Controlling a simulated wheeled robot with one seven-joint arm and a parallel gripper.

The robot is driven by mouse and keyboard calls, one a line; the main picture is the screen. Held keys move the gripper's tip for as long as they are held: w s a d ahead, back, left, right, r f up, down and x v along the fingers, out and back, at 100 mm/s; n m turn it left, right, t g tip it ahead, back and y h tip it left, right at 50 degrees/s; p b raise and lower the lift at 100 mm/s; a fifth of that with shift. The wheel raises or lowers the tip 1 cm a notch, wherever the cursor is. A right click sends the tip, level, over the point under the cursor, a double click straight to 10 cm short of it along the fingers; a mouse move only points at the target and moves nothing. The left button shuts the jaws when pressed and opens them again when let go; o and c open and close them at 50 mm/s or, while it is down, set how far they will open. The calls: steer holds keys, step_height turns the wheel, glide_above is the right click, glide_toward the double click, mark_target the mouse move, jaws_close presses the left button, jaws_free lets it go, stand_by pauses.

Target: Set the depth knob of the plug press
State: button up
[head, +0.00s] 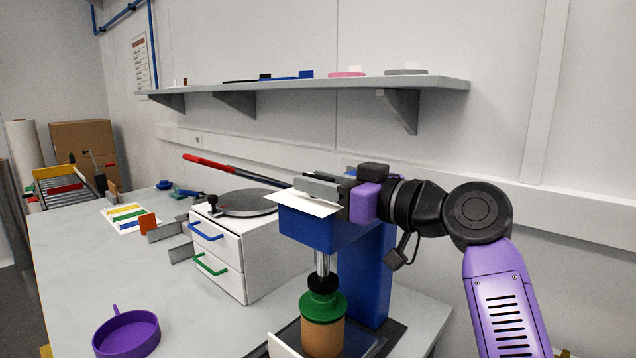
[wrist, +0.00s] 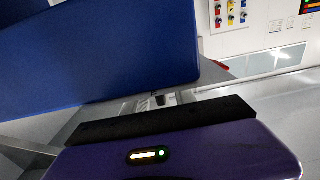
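The blue plug press (head: 318,230) stands on the bench, with a metal ram above a black and green piece on a brown cylinder (head: 323,338). Its lever with a red handle (head: 209,161) reaches up to the left. My gripper (head: 315,187) is level across the top of the press head, its grey fingers pointing left just above a white plate (head: 304,204). I cannot make out the depth knob; it may be hidden behind the gripper. In the wrist view the blue press (wrist: 100,55) fills the upper left, and the fingertips are largely hidden. I cannot tell the finger gap.
A white drawer unit (head: 238,262) with blue and green handles stands left of the press, a dark round disc on top. A purple round tray (head: 127,336) lies at the front left. A grey wall shelf (head: 300,85) runs above. The bench between is partly clear.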

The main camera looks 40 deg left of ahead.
steer(key=d, duration=0.7)
steer(key=shift+s+d+b, duration=0.25)
steer(key=shift+d+b, duration=0.1)
steer(key=shift+b, duration=0.1)
